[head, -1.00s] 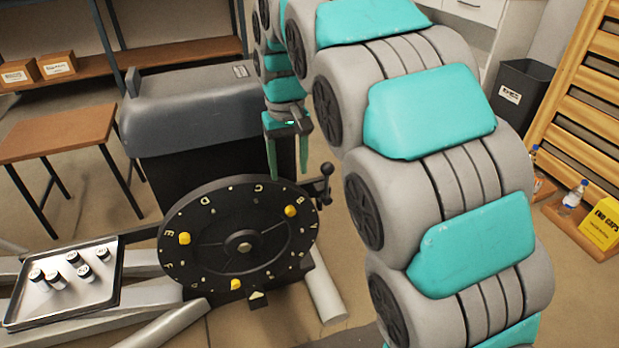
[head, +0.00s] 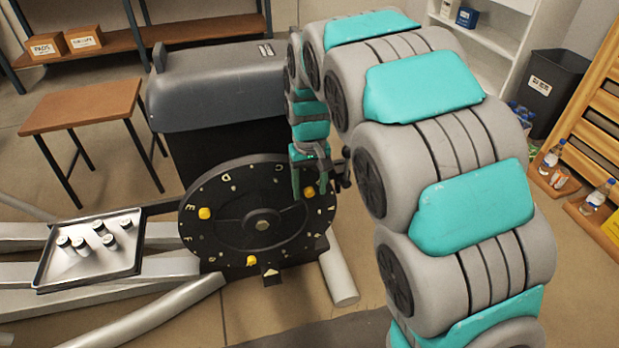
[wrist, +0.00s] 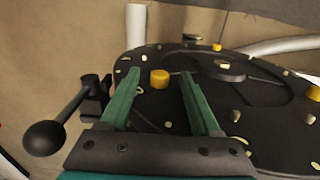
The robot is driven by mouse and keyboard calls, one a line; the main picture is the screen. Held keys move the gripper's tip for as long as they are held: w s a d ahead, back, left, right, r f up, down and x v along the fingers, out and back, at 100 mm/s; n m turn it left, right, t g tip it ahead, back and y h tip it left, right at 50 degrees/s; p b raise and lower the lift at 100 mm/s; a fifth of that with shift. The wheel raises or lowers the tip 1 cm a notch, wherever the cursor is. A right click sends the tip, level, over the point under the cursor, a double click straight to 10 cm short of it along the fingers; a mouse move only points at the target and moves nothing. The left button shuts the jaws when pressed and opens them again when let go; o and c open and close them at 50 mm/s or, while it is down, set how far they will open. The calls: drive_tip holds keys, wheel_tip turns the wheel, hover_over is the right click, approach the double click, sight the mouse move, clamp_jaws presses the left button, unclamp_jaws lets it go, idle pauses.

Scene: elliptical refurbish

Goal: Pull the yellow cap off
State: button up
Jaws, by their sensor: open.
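Several yellow caps sit on the black lettered disc (head: 240,238): one at the left (head: 205,213), one at the bottom (head: 252,261) and one at the upper right (head: 309,191). My gripper (head: 309,190) is at the disc's upper right, near that cap. In the wrist view, my gripper's green fingers (wrist: 165,95) are open. A yellow cap (wrist: 159,79) shows between them, beyond the tips, and nothing is held. I cannot tell the exact gap between fingers and cap. Other yellow caps show at the far side (wrist: 217,47) and right edge (wrist: 313,93).
A black lever with a ball knob (wrist: 45,138) stands close left of my fingers in the wrist view. A grey housing (head: 215,90) is behind the disc. A tray (head: 65,275) with several small cylinders lies at the left. A wooden table (head: 80,107) is behind.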

clamp_jaws()
idle(1.0)
idle(1.6)
